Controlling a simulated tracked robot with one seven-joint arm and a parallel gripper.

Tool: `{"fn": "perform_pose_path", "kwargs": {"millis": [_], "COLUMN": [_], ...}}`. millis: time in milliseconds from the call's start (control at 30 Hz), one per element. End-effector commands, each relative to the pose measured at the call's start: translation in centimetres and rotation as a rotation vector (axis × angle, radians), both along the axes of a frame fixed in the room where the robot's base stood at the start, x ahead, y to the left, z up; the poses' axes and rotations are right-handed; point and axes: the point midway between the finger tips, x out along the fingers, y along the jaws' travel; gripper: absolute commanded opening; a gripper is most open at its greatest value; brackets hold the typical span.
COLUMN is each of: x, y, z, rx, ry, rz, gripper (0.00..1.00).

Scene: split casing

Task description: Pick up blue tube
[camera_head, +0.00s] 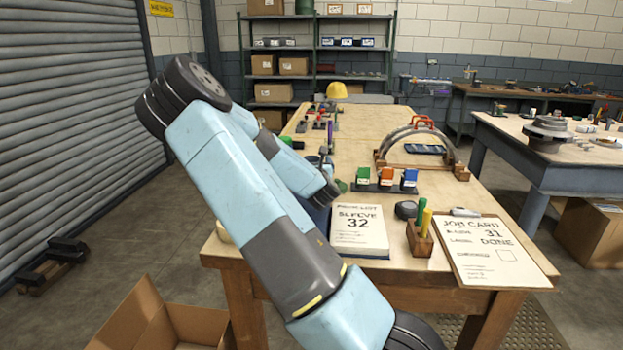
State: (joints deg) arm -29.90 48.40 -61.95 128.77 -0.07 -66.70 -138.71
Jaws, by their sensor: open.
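No object shows clearly as a blue tube. A slim violet-blue upright piece (330,132) stands on the far left part of the wooden bench (455,193), too small to make out well. A blue block-like item (409,178) with a pale label sits in a dark rack, right of an orange one (386,176) and a green one (362,176). My light-blue arm crosses the left of the view, and its wrist hangs over the bench's left side. My gripper cannot be made out; the arm hides that area.
A sleeve booklet (360,230), a pen block (419,238) and a job card clipboard (490,250) lie along the near edge. A curved grey casing (445,140) stands farther back. An open cardboard box (150,318) is on the floor.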

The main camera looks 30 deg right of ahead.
Motion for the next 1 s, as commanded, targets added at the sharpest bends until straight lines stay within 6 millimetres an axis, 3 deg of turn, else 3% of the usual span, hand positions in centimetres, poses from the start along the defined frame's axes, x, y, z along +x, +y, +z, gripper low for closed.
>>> {"fn": "perform_pose_path", "kwargs": {"millis": [300,633,1000], "x": [3.7,4.3,4.3], "y": [-1.5,-1.7,-1.6], "z": [-0.4,-0.4,-0.4], "rx": [0.001,0.001,0.0], "ry": [-0.001,0.0,0.0], "rz": [-0.001,0.0,0.001], "gripper": [1.0,1.0,0.66]}}
